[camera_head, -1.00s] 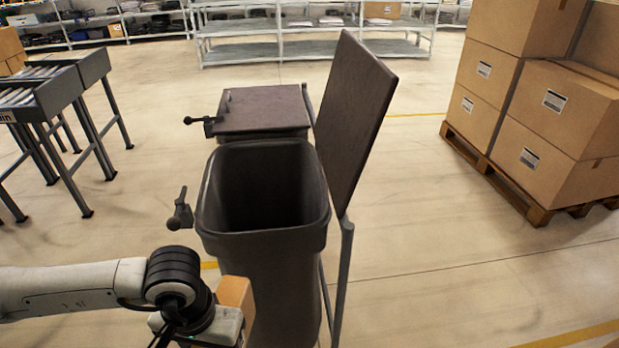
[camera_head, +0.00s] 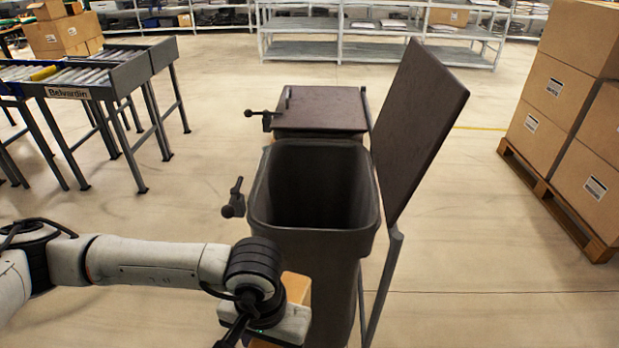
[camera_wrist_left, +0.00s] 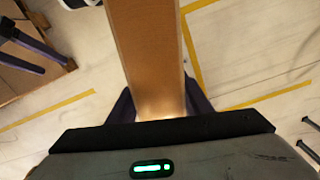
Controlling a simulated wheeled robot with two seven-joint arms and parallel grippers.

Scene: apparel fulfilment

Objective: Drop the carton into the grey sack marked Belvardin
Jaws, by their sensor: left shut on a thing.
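A grey open-topped bin or sack (camera_head: 312,242) stands in the middle of the head view, its lid (camera_head: 421,128) swung up on the right. No marking is readable on it. The "Belvardin" sign (camera_head: 67,92) shows on a roller conveyor at the left. The brown carton (camera_head: 296,287) is mostly hidden behind my left wrist, low at the near left side of the open container and outside it. In the left wrist view the carton (camera_wrist_left: 148,50) is between the fingers of my left gripper (camera_wrist_left: 160,106), which is shut on it. My right gripper is not in view.
A second container with its lid (camera_head: 320,107) closed stands behind the open one. The conveyor (camera_head: 120,75) is at the left. Stacked boxes on a pallet (camera_head: 560,208) stand at the right. Shelves (camera_head: 385,50) line the back. Floor between them is clear.

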